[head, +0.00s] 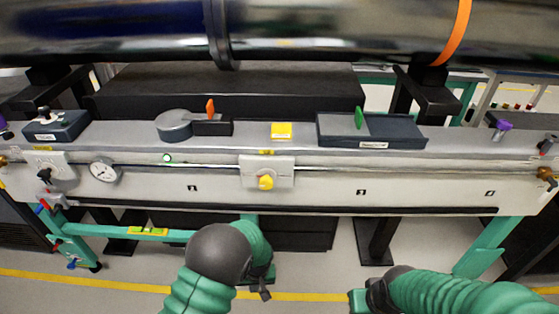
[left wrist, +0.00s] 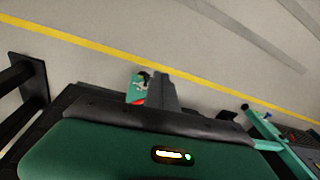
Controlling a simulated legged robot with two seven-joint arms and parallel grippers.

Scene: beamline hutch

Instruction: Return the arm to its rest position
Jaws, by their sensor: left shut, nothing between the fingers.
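My left arm comes up from the bottom of the head view, in front of and below the grey bench rail. My left gripper (head: 262,290) points down beside the dark wrist joint, over the floor; its fingers are shut and empty. In the left wrist view the dark fingers (left wrist: 163,92) stand together above the green wrist housing, with pale floor beyond. My right arm (head: 440,292) comes in from the lower right, and its fingers do not show.
The grey rail (head: 325,187) crosses the view, carrying a yellow knob (head: 266,182) and a gauge (head: 103,171). On top sit an orange-handled block (head: 212,124), a yellow block (head: 281,131) and a dark tray (head: 405,136). Green frame legs (head: 484,247) stand below. Floor shows between the supports.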

